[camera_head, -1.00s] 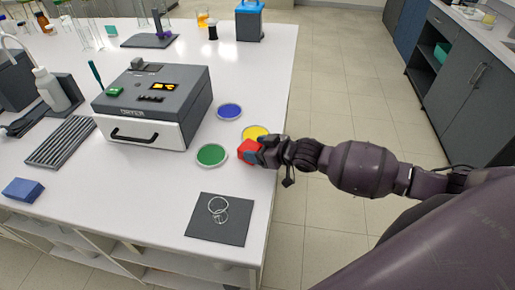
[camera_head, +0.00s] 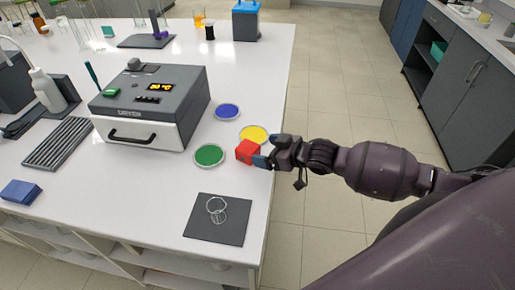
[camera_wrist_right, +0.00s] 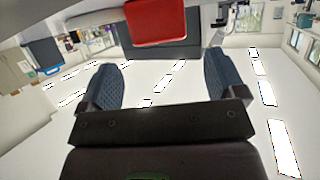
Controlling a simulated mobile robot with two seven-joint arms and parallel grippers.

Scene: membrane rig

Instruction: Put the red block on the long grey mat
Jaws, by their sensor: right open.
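The red block (camera_head: 246,151) is on the white bench near its right edge, between the green dish and the yellow dish in the head view. My right gripper (camera_head: 270,153) is just to the right of the block, at the bench edge. In the right wrist view the gripper (camera_wrist_right: 160,70) is open, with nothing between its fingers. The block (camera_wrist_right: 156,22) shows there beyond the fingertips. The long grey mat (camera_head: 60,142), ribbed, lies at the left of the bench, left of the dryer. My left gripper is not in view.
The dryer (camera_head: 150,108) stands between the block and the long mat. Green (camera_head: 209,155), yellow (camera_head: 254,133) and blue (camera_head: 227,112) dishes lie near the block. A dark square mat (camera_head: 217,230) with glass rings is at the front. A blue box (camera_head: 20,191) is at the front left.

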